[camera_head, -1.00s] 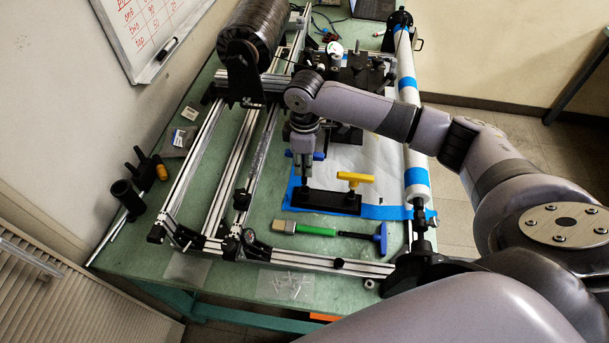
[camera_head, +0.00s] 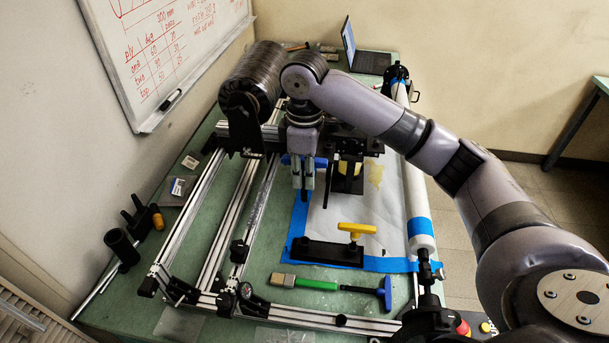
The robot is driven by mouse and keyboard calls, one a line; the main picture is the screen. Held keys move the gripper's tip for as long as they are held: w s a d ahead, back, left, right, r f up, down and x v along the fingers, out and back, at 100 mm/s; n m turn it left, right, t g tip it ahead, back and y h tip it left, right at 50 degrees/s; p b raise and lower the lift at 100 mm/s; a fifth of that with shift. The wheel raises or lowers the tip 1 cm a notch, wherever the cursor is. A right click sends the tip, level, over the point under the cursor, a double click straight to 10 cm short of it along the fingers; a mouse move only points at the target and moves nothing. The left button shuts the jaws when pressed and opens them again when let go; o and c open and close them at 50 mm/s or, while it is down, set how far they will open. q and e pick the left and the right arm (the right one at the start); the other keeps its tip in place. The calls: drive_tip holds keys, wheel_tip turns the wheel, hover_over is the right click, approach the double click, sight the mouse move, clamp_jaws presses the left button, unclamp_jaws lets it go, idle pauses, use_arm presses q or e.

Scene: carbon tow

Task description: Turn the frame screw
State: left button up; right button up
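The handle is clear of the black bar (camera_head: 325,252). The aluminium frame (camera_head: 222,230) lies on the green table. I cannot single out which screw is the frame screw. My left gripper is not in view.
A green-handled brush (camera_head: 315,284) and another blue-handled tool (camera_head: 385,292) lie in front of the bar. The black spool (camera_head: 251,80) stands at the back left. A white roller (camera_head: 420,205) runs along the right. Black parts (camera_head: 122,248) lie at the left edge.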

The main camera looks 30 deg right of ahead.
clamp_jaws()
drive_tip(key=shift+s+f+n+p, duration=0.2)
drive_tip(key=shift+f+n+p, duration=0.2)
drive_tip(key=shift+n, duration=0.2)
drive_tip(key=s+a+f+n+p, duration=0.1)
drive_tip(key=s+f+n+p, duration=0.4)
drive_tip(key=s+n, duration=0.5)
drive_tip(key=s+a+f+n+p, duration=0.1)
drive_tip(key=s+f+n+p, duration=0.5)
drive_tip(key=s+n, duration=0.5)
drive_tip(key=n, duration=0.5)
drive_tip(key=shift+s+a+f+n, duration=0.15)
drive_tip(key=shift+s+n, duration=0.15)
drive_tip(key=shift+f+b, duration=0.95)
drive_tip(key=shift+f, duration=1.3)
